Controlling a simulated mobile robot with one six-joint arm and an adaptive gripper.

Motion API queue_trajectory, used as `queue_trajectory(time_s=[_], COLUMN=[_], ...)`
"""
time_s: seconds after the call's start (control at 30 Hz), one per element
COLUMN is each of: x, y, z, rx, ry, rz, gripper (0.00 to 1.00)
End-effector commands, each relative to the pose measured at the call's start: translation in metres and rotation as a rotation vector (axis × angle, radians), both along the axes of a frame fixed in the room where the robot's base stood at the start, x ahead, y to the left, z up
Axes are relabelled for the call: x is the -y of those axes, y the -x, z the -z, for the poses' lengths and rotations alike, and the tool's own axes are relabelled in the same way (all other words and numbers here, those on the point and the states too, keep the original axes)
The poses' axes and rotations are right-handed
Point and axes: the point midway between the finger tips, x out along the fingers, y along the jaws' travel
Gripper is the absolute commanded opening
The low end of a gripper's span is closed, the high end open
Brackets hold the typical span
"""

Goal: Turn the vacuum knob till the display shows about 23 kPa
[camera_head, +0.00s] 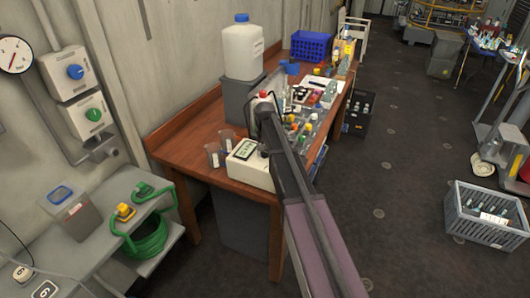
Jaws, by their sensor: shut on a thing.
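A white box (251,173) with a small dark-framed display (244,149) stands at the near end of the wooden table. The digits on the display are too small to read. My arm reaches over the table from the lower right. My gripper (264,151) points down at the right part of the box's top, beside the display. It is shut on the vacuum knob there. The knob itself is hidden by the gripper and arm, so its position cannot be told.
Two clear cups (219,146) stand left of the box. Bottles and racks crowd the table behind my arm. A white jug (242,50) stands on a grey block. A grey crate (487,215) is on the floor at right; the floor between is mostly clear.

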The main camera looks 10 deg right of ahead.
Motion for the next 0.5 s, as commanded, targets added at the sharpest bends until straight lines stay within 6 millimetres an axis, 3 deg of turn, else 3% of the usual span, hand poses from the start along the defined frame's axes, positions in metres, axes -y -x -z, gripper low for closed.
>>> queue_trajectory(time_s=[0.5], x=[0.0], y=[0.0017], z=[0.0005], rx=[-0.003], ry=[0.001], rz=[0.137], gripper=[0.0])
